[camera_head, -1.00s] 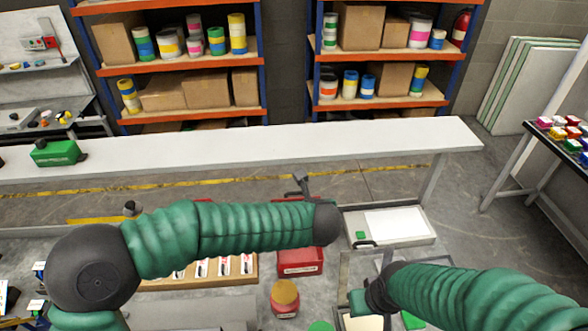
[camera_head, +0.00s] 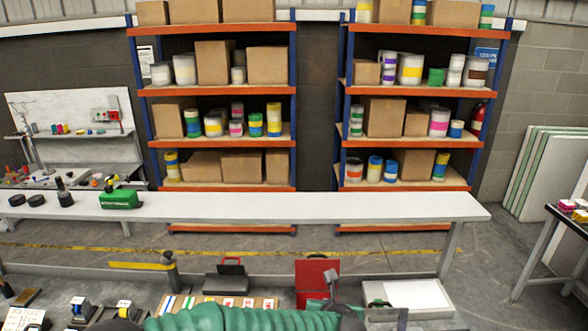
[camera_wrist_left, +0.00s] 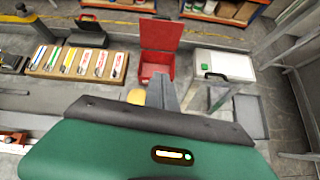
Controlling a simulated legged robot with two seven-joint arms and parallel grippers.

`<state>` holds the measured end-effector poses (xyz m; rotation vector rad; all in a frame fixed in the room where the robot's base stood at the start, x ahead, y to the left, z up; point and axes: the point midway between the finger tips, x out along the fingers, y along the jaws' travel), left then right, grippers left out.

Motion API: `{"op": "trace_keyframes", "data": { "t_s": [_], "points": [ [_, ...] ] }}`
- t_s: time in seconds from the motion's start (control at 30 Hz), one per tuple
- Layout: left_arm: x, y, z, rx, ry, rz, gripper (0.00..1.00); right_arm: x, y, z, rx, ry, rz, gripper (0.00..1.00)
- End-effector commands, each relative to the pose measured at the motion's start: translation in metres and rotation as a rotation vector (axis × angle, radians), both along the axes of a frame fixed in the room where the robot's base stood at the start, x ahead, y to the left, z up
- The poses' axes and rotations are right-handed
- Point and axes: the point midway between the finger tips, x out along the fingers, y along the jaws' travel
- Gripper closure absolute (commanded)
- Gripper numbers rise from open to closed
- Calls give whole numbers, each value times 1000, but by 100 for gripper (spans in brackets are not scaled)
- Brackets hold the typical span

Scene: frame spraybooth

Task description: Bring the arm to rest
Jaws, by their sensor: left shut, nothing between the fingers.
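My left arm in its green sleeve runs along the bottom edge of the head view. Its left gripper (camera_head: 331,278) shows small and grey in front of the red box. In the left wrist view the left gripper (camera_wrist_left: 166,94) points away over the bench, shut and empty, with its tips near the open red box (camera_wrist_left: 158,72). The wrist's own green housing hides the near part of the bench. My right gripper does not show in the frames of now.
The red box's raised lid (camera_head: 312,275) stands close to the left gripper. A white-topped case (camera_head: 410,293) lies to its right, and a tray of labelled tools (camera_wrist_left: 78,62) to the left. A long white shelf (camera_head: 300,206) crosses behind, with a green tool (camera_head: 120,199) on it.

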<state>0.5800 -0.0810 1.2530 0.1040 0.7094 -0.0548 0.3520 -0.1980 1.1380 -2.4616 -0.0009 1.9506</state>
Motion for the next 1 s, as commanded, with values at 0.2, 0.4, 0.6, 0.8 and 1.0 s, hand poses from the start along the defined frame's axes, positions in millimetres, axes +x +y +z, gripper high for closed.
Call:
{"op": "trace_keyframes", "data": {
  "t_s": [0.2,0.4,0.6,0.8,1.0],
  "points": [
    [11,10,-12,286,-130,-313,100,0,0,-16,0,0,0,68],
    [5,33,-39,707,-223,-734,100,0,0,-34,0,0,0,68],
    [-38,94,-98,1225,-201,-1311,100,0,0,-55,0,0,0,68],
    [-132,199,-170,1570,-48,-2017,100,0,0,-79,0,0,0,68],
    [-215,268,-201,1585,30,-2508,100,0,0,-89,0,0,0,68]
  ]
}}
